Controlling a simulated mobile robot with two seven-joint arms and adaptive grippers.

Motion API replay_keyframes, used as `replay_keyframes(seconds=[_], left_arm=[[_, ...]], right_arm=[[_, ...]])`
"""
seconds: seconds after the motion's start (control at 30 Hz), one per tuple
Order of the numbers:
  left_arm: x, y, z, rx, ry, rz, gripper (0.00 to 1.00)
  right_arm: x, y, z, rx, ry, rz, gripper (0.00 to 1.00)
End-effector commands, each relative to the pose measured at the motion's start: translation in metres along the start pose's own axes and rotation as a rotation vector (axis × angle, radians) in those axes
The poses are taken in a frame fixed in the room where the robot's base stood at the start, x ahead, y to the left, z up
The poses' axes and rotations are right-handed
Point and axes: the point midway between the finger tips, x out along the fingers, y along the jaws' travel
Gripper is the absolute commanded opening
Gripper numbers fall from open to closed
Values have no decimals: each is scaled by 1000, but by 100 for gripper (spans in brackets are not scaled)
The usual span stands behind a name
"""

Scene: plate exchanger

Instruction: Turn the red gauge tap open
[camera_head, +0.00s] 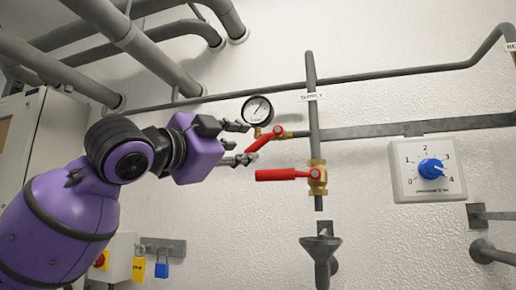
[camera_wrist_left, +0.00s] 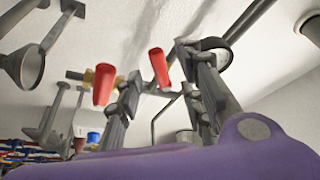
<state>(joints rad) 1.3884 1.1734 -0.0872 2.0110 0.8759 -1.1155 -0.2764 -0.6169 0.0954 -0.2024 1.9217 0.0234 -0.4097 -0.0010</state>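The red gauge tap handle (camera_head: 263,140) sits on a brass fitting just below the round pressure gauge (camera_head: 257,110). It slants down to the left from its pivot. My left gripper (camera_head: 248,143) is open, with its fingertips above and below the handle's free end; I cannot tell whether they touch it. In the left wrist view the gauge tap handle (camera_wrist_left: 159,66) shows between the two spread fingers (camera_wrist_left: 163,88). The gauge is partly hidden behind one finger there. My right gripper is not in view.
A second red lever (camera_head: 284,174) lies level on a brass valve (camera_head: 317,178) just below, close to the lower finger. A funnel (camera_head: 321,250) is under that valve. A vertical pipe (camera_head: 312,90) stands right of the tap. A blue-knobbed dial (camera_head: 430,168) is farther right.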

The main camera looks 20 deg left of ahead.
Motion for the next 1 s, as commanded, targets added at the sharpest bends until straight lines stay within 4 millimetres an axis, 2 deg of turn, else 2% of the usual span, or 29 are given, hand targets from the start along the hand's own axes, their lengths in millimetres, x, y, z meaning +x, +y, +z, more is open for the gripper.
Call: replay_keyframes(seconds=[0.1, 0.3, 0.67, 0.93, 1.0], left_arm=[[20, -1, -2, -2, 2, 0, 35], [46, 0, -1, -1, 1, 0, 35], [53, 0, -1, 1, 0, 0, 35], [53, 0, 0, 1, 0, 0, 2], [53, 0, 0, 1, 0, 0, 0]], right_arm=[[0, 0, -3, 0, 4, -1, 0], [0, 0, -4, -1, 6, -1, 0], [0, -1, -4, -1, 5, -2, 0], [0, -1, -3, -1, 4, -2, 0], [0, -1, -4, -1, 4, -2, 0]])
